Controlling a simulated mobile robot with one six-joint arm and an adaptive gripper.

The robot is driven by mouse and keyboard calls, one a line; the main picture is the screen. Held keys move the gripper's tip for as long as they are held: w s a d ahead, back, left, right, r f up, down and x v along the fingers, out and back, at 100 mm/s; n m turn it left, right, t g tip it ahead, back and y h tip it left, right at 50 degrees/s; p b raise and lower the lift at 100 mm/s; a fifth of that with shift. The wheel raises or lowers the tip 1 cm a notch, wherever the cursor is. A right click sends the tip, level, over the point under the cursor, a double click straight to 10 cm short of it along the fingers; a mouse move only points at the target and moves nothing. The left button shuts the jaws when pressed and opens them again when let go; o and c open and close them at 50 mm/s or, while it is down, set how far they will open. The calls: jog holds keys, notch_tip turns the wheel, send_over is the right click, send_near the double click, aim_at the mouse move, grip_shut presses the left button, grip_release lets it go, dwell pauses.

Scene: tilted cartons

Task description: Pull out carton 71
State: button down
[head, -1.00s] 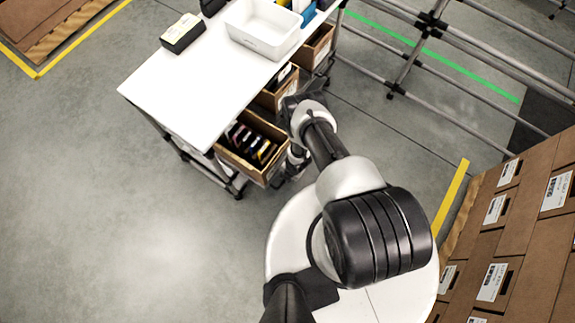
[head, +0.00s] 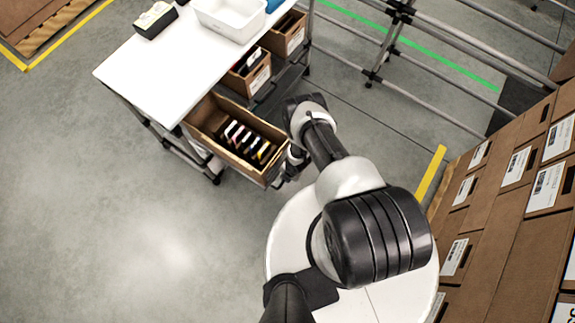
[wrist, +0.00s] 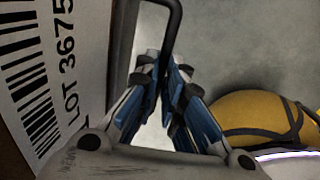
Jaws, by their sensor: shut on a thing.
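An open brown carton (head: 222,156) juts out from under the white table top of a cart, with several dark, white-edged items standing inside. Its number cannot be read in the head view. My gripper (head: 287,168) is at the carton's outer end, partly hidden by my own wrist. In the wrist view my gripper (wrist: 168,75) has its blue-padded fingers closed on a dark handle (wrist: 176,14). Left of the fingers is a white label (wrist: 50,75) with a barcode and "LOT 3675", cut off by the frame edge. No "71" shows.
Two more cartons (head: 246,82) (head: 288,36) sit under the table top (head: 140,75). A white bin (head: 232,22) and a black box (head: 153,24) stand on it. Stacked cartons (head: 515,215) fill the right side; pipe railing runs at upper right. Floor at left is clear.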

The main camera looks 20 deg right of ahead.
jog(key=shift+s+d, duration=0.1)
jog(key=c, duration=1.7)
grip_release()
jog(key=r, duration=0.4)
jog(key=s+r, duration=0.1)
jog(key=r, duration=0.3)
jog(key=d+r, duration=0.1)
jog(key=r, duration=0.2)
jog(key=shift+s+d+r, duration=0.1)
jog(key=shift+s+r, duration=0.25)
jog(key=shift+r, duration=0.05)
